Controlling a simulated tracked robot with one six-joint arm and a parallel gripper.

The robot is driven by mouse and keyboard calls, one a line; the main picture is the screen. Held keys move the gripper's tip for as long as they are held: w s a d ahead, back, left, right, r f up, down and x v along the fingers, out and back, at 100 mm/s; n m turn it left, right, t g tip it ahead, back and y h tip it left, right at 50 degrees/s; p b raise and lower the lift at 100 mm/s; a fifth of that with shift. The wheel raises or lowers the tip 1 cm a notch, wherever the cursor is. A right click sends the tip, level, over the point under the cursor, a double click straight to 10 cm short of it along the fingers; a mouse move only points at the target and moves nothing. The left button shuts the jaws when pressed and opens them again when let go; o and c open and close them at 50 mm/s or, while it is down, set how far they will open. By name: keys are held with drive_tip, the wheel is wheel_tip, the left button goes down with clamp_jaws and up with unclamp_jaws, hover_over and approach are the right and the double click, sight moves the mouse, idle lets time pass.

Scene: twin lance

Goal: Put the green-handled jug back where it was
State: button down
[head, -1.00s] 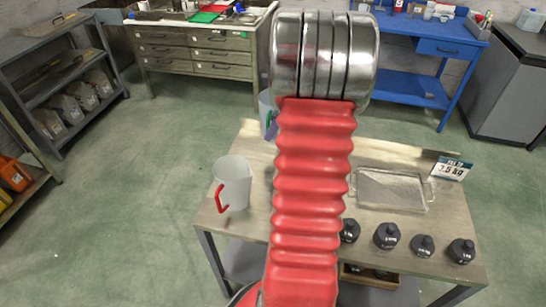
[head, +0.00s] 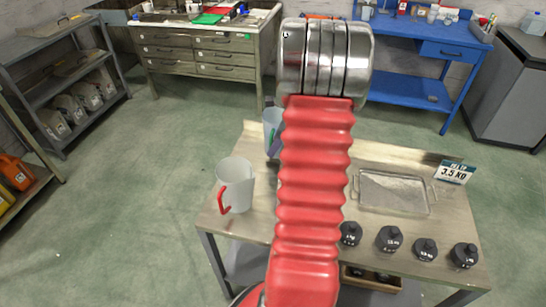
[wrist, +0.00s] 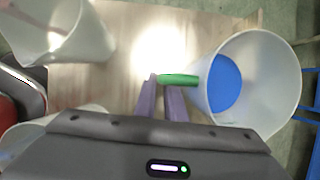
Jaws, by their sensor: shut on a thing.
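The green-handled jug shows at the right of the wrist view (wrist: 285,85), pale and translucent, with blue inside. Its green handle (wrist: 180,80) lies at the purple fingertips of my gripper (wrist: 165,82), which is shut on it. In the head view the jug (head: 270,118) is partly hidden behind my arm, over the back left part of the bench (head: 260,215). I cannot tell whether its base touches the bench top. A second jug with a red handle (head: 236,182) stands on the bench at the front left.
In the wrist view a pale jug (wrist: 85,35) is at upper left, and another pale vessel (wrist: 50,128) is partly hidden at lower left. A metal tray (head: 393,192), a "3.5 KG" sign (head: 455,172) and several dark weights (head: 390,239) occupy the bench's right side.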

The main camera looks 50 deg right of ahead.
drive_tip(key=shift+f, duration=1.8)
drive_tip(key=c, duration=1.8)
unclamp_jaws()
drive_tip(key=shift+f, duration=0.1)
drive_tip(key=shift+c, duration=0.2)
drive_tip(key=v, duration=1.2)
drive_tip(key=shift+w, duration=0.15)
